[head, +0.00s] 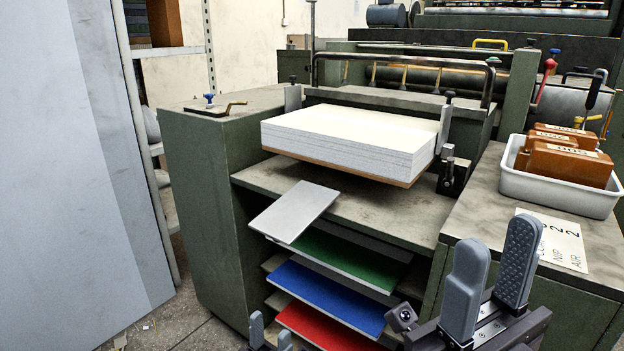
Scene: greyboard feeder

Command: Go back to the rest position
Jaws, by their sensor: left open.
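My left gripper (271,327) shows only by its fingertips at the bottom edge, in front of the red board on the lowest visible shelf. Its fingers are apart with nothing seen between them; the rest of it is out of frame. My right gripper (498,238) is at the lower right, in front of the feeder's right-hand cabinet. Its two grey fingers point up and stand apart with nothing between them. A stack of pale board (345,139) lies on a brown base on the feeder. A grey board (295,211) lies tilted across the front edge of the shelf below.
Green (345,259), blue (328,297) and red (322,329) boards lie on the lower shelves. A grey panel (75,180) stands at left. Floor shows at lower left.

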